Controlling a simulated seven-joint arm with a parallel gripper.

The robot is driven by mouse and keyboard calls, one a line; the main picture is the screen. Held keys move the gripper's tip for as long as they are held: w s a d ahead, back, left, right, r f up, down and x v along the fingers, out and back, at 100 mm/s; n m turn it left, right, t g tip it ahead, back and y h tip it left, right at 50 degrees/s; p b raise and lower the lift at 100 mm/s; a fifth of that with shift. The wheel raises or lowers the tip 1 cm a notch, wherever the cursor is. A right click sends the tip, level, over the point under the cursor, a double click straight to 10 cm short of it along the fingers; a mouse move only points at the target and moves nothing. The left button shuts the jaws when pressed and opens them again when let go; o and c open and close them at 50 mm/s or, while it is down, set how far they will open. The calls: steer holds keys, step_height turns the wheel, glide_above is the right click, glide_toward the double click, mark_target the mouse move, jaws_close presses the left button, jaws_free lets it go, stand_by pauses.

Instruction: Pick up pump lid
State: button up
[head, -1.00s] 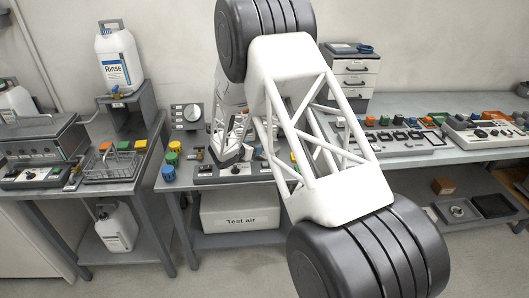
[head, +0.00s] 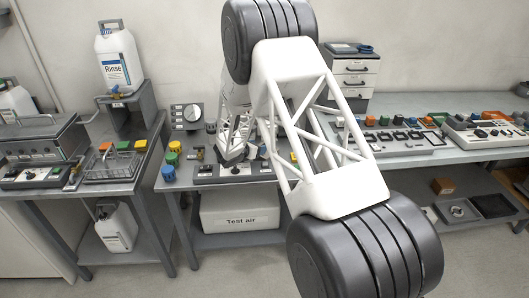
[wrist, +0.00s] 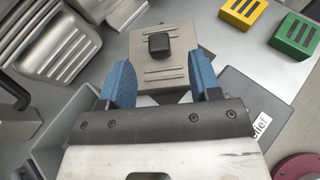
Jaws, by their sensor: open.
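In the wrist view, a square grey metal lid with slots and a black knob (wrist: 160,50), which looks like the pump lid, lies just beyond my fingertips. My gripper (wrist: 163,80) has two blue fingers standing wide apart, with nothing between them that I can see held. The knob is ahead of the gap between the fingers, and the lid's near edge reaches toward the fingertips. In the head view my arm covers much of the middle bench, and I cannot make out the lid there.
A yellow slotted block (wrist: 243,12) and a green one (wrist: 295,36) lie right of the lid. A ribbed grey metal housing (wrist: 60,45) stands to the left. A grey bin (wrist: 60,135) is partly under my gripper. In the head view, a dial box (head: 187,116) stands at the bench's back.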

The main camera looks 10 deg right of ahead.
steer(key=shift+x, duration=2.5)
steer(key=shift+a, duration=0.1)
jaws_close()
